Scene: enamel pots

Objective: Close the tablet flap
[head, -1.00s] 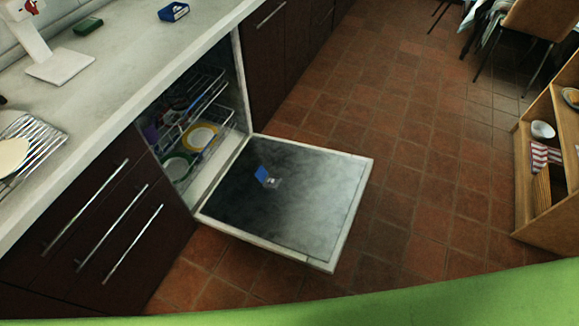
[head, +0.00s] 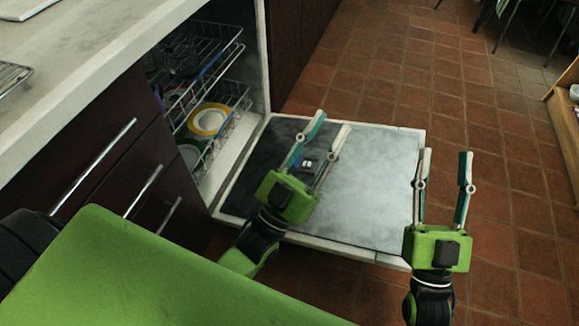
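The dishwasher door (head: 365,180) is folded down flat, its inner side facing up. My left gripper is open, above the door and partly in front of the compartment. My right gripper (head: 445,155) is open and empty, to the right over the door's outer edge. Contact with the flap cannot be made out.
The open dishwasher holds wire racks (head: 208,65) with a yellow-rimmed plate (head: 208,119) and other dishes. Dark drawers with bar handles (head: 92,167) and a pale worktop (head: 90,35) are on the left. The tiled floor (head: 440,75) beyond the door is clear. A wooden shelf (head: 566,110) stands at the right edge.

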